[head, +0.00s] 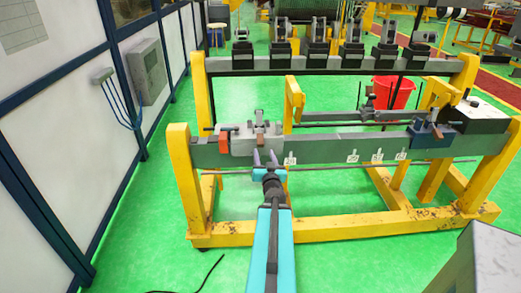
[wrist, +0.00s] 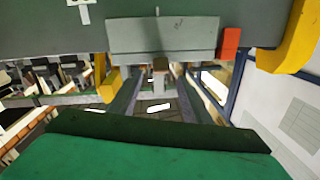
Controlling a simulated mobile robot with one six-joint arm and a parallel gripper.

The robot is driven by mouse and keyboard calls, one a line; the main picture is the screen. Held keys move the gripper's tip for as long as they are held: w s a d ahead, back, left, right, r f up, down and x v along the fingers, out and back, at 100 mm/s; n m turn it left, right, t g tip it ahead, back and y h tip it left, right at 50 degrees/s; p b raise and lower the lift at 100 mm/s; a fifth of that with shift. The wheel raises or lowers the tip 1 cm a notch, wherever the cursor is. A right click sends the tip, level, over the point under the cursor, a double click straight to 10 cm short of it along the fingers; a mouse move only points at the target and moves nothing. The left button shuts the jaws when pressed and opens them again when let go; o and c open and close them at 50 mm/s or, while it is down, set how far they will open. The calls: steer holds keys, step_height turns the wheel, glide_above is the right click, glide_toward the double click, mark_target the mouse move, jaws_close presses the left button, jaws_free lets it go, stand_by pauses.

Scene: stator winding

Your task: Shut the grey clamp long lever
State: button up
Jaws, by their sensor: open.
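The grey clamp (head: 238,146) sits on the left part of the long dark green beam (head: 330,147). A short brownish lever-like part (head: 260,128) stands up at its right side; I cannot clearly tell whether this is the long lever. In the wrist view, where left and right look reversed, the clamp's grey plate (wrist: 165,40) is at top centre. My gripper (head: 264,156) is open just in front of the beam, below the upright part. Its two fingers (wrist: 157,88) reach toward the clamp, with a small brown end (wrist: 160,64) showing between their tips. Contact cannot be told.
An orange block (head: 223,143) sits at the clamp's left end. A blue clamp (head: 432,134) is far right on the beam. Yellow posts (head: 183,170) hold the frame. A red bucket (head: 393,92) stands behind. The green floor in front is mostly clear.

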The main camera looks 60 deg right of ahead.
mark_target(261, 144)
steer(key=shift+p+x, duration=1.15)
steer(key=shift+x, duration=3)
jaws_close()
steer(key=shift+a, duration=0.5)
steer(key=shift+d, duration=0.3)
steer(key=shift+r, duration=0.15)
